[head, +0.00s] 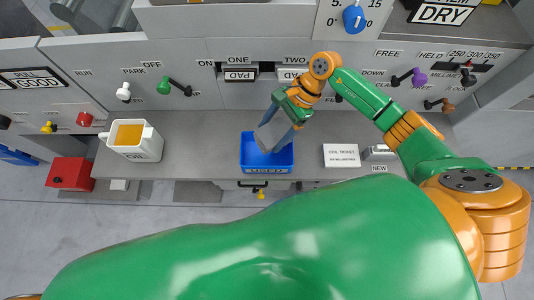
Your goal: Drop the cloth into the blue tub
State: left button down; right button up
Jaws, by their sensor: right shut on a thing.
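My right gripper (277,131) reaches down from the upper right over the blue tub. It is shut on a grey cloth (271,138), which hangs between the fingers above the tub. The blue tub (267,169) stands at the front edge of the grey counter and has a "USED" label on its front. The gripper and cloth hide part of its inside. I cannot tell whether the cloth touches the tub. My left gripper is not in view.
A white oil jug (134,142) stands left on the counter (200,150). A white ticket card (341,155) lies right of the tub. A panel with knobs and levers runs behind. A red box (70,174) is at the far left. My large green arm fills the foreground.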

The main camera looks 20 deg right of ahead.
jog(key=o, duration=1.2)
jog(key=shift+c, duration=0.2)
jog(key=b+v, duration=0.1)
jog(key=v, duration=0.6)
jog(key=shift+s, duration=0.1)
